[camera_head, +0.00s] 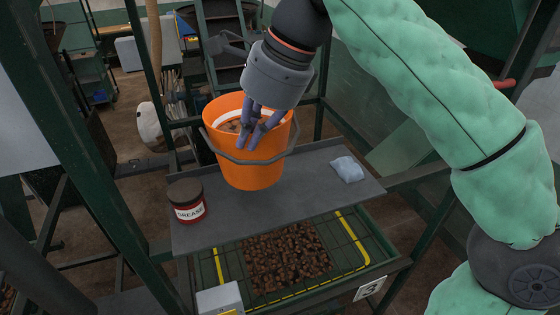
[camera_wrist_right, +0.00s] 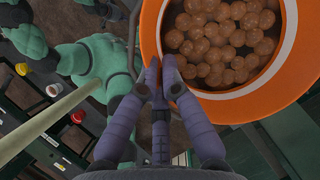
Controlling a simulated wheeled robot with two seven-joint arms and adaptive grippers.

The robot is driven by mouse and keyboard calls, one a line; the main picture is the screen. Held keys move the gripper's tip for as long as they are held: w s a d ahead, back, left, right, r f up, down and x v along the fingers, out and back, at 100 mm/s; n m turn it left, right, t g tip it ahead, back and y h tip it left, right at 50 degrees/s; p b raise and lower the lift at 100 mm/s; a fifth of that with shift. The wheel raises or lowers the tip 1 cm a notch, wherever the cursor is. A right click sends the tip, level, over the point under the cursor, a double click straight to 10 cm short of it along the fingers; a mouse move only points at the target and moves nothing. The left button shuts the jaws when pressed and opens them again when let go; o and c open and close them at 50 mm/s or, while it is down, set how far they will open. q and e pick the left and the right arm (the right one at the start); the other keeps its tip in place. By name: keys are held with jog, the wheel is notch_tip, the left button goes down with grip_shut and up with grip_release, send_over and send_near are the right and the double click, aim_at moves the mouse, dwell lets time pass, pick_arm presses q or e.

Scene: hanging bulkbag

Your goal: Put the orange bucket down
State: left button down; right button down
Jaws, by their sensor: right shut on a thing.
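The orange bucket (camera_head: 262,178) is upright at the grey shelf (camera_head: 290,205), with its grey handle hanging around its front. I cannot tell whether its base touches the shelf or hangs just above it. My right gripper (camera_head: 249,136) reaches down from above and is shut on the bucket's rim. In the right wrist view, the gripper's purple fingers (camera_wrist_right: 161,78) meet at the left part of the orange rim (camera_wrist_right: 152,32). Several brown round pieces (camera_wrist_right: 222,42) lie inside the bucket. My left gripper is in neither view.
A grease tin (camera_head: 187,203) stands on the shelf's left end, and a folded pale blue cloth (camera_head: 347,169) lies toward its right. Below is a tray of brown pieces (camera_head: 287,262). Dark green frame posts (camera_head: 153,80) stand around the shelf.

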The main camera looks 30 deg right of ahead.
aim_at(279, 166)
jog(key=d+f, duration=0.4)
jog(key=w+d+f, duration=0.1)
jog(key=d+f, duration=0.1)
jog(key=shift+d+f, duration=0.2)
jog(key=shift+f, duration=1.7)
jog(key=c, duration=1.6)
grip_release()
jog(key=shift+f, duration=0.1)
jog(key=shift+o, duration=0.9)
jog(key=v, duration=1.2)
jog(key=shift+a, duration=0.15)
